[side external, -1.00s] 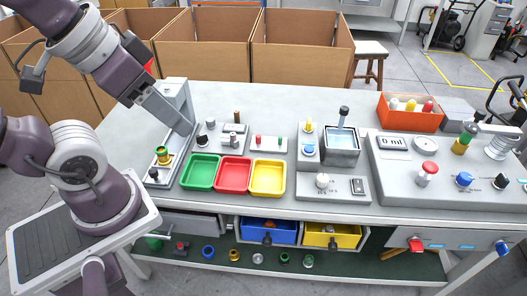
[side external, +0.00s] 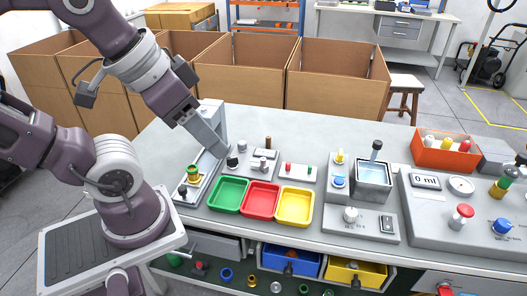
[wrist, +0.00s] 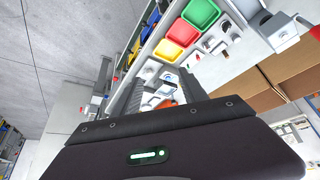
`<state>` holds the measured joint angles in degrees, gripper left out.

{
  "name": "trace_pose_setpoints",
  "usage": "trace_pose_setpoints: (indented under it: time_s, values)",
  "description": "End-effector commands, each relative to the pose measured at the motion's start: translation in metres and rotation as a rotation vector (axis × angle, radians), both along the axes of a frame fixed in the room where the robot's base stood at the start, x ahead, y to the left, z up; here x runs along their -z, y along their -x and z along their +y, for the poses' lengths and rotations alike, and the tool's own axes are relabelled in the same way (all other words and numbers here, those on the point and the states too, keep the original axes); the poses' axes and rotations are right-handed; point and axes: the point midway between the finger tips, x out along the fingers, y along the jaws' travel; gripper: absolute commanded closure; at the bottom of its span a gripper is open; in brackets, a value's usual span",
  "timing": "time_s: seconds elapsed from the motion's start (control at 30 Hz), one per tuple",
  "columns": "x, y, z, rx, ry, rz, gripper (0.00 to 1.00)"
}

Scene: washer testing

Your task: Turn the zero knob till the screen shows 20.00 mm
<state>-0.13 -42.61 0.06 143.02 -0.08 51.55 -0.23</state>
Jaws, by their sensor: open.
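A grey upright station (side external: 212,118) stands at the left end of the bench. On its base are a gold and green piece (side external: 193,173) and a small black knob (side external: 182,190); I cannot tell whether this is the zero knob. No screen reading in mm is legible. My gripper (side external: 219,150) points down in front of the upright, above the bench and apart from the black knob. In the wrist view its two fingers (wrist: 157,88) are spread, with no object seen held between them.
Green (side external: 229,193), red (side external: 261,196) and yellow (side external: 295,207) trays lie right of the station. Small fixtures with pegs (side external: 264,155) stand behind them. A grey box with a white knob (side external: 351,214) is further right. Cardboard boxes (side external: 338,80) line the back.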

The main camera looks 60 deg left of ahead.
Motion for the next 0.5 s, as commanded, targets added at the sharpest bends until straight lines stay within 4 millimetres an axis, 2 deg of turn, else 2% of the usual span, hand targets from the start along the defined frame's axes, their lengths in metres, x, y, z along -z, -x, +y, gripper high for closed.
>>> trace_pose_setpoints:
  time_s: [0.07,0.13,0.17,0.2,0.27,0.3,0.37,0.4,0.47,0.5]
  values:
    - [-0.005,-0.015,0.004,-0.062,0.033,0.026,0.5]
    - [-0.01,-0.046,0.014,-0.193,0.1,0.072,0.5]
    - [-0.011,-0.064,0.022,-0.268,0.135,0.095,0.5]
    - [-0.01,-0.09,0.036,-0.382,0.183,0.127,0.5]
    - [-0.002,-0.129,0.064,-0.56,0.25,0.172,0.5]
    - [0.008,-0.152,0.086,-0.68,0.289,0.197,0.5]
    - [0.03,-0.184,0.123,-0.862,0.339,0.234,0.5]
    - [0.05,-0.201,0.15,-0.983,0.365,0.257,0.5]
    - [0.084,-0.22,0.192,-1.16,0.396,0.286,0.5]
    - [0.109,-0.228,0.22,-1.271,0.409,0.302,0.5]
